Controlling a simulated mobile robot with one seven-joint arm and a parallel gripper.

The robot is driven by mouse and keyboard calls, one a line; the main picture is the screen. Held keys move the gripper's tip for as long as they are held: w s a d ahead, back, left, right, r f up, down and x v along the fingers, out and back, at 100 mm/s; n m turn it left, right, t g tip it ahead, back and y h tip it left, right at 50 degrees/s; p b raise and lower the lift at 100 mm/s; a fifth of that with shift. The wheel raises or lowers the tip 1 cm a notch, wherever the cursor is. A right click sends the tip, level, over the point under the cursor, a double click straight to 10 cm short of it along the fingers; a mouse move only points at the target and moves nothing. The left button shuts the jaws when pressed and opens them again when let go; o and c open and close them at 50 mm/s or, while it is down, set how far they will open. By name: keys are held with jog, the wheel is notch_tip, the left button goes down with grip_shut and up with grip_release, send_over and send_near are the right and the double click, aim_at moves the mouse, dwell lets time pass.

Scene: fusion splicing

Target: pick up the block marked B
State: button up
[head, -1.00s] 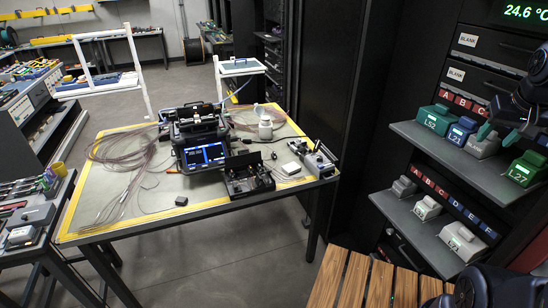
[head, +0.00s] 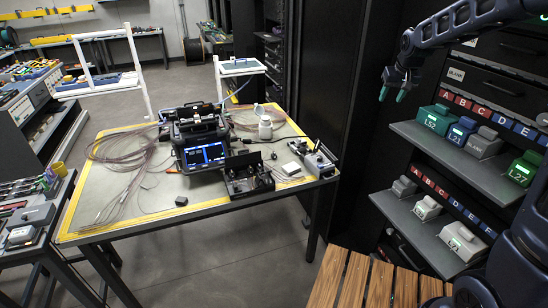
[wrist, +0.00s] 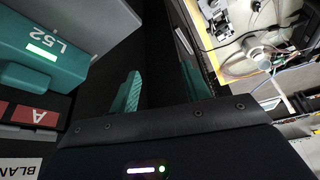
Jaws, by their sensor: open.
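Red tags, one reading B (head: 462,101), run along the strip above the upper shelf. Under that tag sits a blue block labelled L21 (head: 462,132). I can read no B on any block itself. Left of it is a teal block L52 (head: 433,121), under tag A; it also shows at upper left in the wrist view (wrist: 35,60). A second strip with a B tag (head: 428,182) runs above the lower shelf's grey blocks (head: 427,208). My gripper (head: 391,93) is open and empty, fingers down, left of and above the upper shelf; its fingers also show in the wrist view (wrist: 160,88).
A grey block (head: 484,143) and a green block L27 (head: 523,168) also stand on the upper shelf (head: 450,160). Dark drawers are above. A slatted wooden top (head: 350,280) is in front, a splicing table (head: 150,200) to the left. Air left of the shelves is free.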

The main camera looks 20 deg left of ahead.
jog(key=w+a+f+n, duration=0.1)
jog(key=w+a+f, duration=0.15)
jog(key=a, duration=0.25)
jog(key=w+a+f, duration=0.1)
jog(key=a+f, duration=0.2)
jog(key=a, duration=0.2)
jog(key=n+g+y, duration=0.1)
jog(key=n, duration=0.2)
send_over(274, 155)
jog(key=d, duration=0.1)
notch_tip(274, 155, down, 29)
jog(key=shift+d+f, duration=0.1)
jog(key=shift+f, duration=0.1)
jog(key=shift+a+x, duration=0.1)
jog(key=shift+x, duration=1.2)
jog(key=shift+a+x, duration=0.15)
jog(key=shift+x, duration=1.15)
jog(key=shift+s, duration=0.1)
grip_shut()
jog(key=shift+r, duration=0.1)
